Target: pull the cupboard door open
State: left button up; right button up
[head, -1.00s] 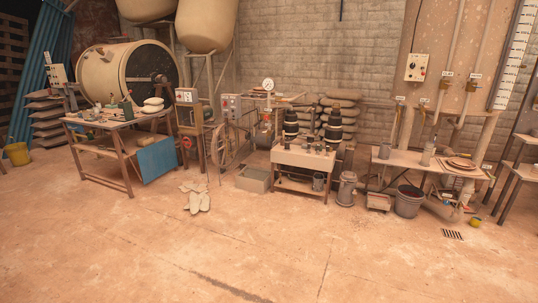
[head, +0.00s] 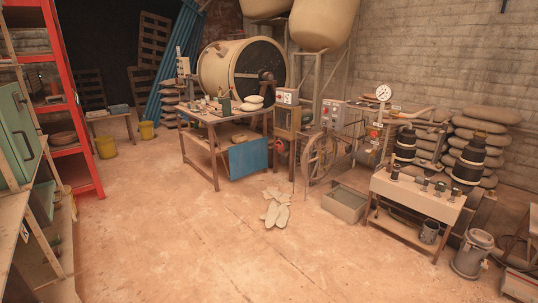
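A green cupboard (head: 14,125) stands on a wooden bench at the left edge of the head view, partly cut off by the frame. Its door looks shut. A dark bar handle (head: 27,143) shows on the door's front. Neither of my grippers is in view, so their distance from the cupboard does not show.
A red shelf rack (head: 75,110) stands behind the cupboard. A wooden bench (head: 22,225) carries it. A work table (head: 212,118) with a blue panel and a large drum (head: 222,70) stand further back.

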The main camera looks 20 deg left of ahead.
aim_at(26, 125)
jog(key=i+j+u, duration=0.2)
jog(key=u, duration=0.25)
jog(key=i+u, duration=0.35)
jog(key=u, duration=0.15)
jog(key=i+u, duration=0.25)
jog(key=u, duration=0.2)
jog(key=i+l+u, duration=0.1)
jog(key=i+u, duration=0.2)
jog(key=u, duration=0.2)
jog(key=i+u, duration=0.3)
jog(key=i, duration=0.2)
jog(key=i+u, duration=0.3)
jog(key=i, duration=0.2)
